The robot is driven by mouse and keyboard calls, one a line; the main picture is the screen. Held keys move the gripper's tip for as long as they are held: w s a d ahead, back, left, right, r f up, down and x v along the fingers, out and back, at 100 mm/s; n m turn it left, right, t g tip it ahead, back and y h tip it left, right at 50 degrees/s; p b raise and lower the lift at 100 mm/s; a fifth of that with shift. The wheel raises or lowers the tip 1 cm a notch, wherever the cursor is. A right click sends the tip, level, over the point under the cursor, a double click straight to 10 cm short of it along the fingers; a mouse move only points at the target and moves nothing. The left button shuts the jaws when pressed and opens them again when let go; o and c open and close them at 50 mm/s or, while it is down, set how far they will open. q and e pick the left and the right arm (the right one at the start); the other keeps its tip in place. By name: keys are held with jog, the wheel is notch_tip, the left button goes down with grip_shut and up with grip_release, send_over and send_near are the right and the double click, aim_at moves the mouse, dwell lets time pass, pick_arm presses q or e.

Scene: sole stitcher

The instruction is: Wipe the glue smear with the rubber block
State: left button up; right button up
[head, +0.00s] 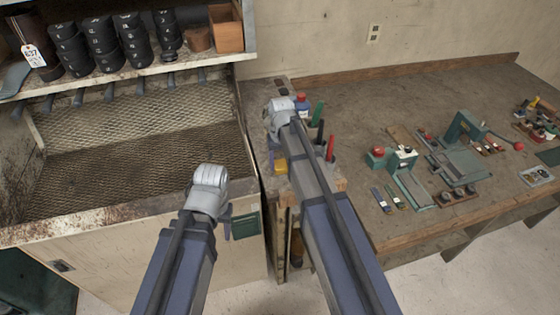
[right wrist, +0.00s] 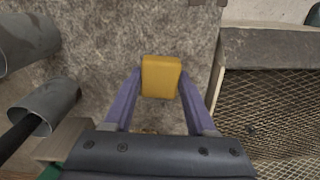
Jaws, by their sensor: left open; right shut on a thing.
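A yellow rubber block (right wrist: 161,77) sits between the two purple fingers of my right gripper (right wrist: 160,88), which is shut on it. In the head view the block (head: 280,166) shows beside my right wrist, at the left end of the wooden bench. The grey, worn bench surface lies beneath it; I cannot tell whether the block touches it. My left gripper (head: 210,190) is at the front of the mesh-lined booth, open, with its fingers mostly hidden by the arm. I cannot make out the glue smear clearly in either view.
The wooden bench (head: 345,95) holds coloured upright tools (head: 318,112) near my right wrist, and green fixtures (head: 465,128) further right. The mesh-lined booth (head: 110,135) lies left, below a shelf of black cylinders (head: 100,40). Grey cylinders (right wrist: 45,105) stand close to my right gripper.

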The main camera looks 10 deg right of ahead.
aim_at(286, 185)
jog(key=s, duration=0.3)
jog(key=shift+r, duration=0.1)
jog(key=shift+s+d+f, duration=0.1)
jog(key=shift+s+f, duration=0.1)
jog(key=shift+s, duration=1.75)
jog(key=shift+r, duration=0.15)
notch_tip(286, 185, up, 6)
jog(key=p, duration=0.5)
jog(key=shift+w+p, duration=0.1)
jog(key=shift+p, duration=0.3)
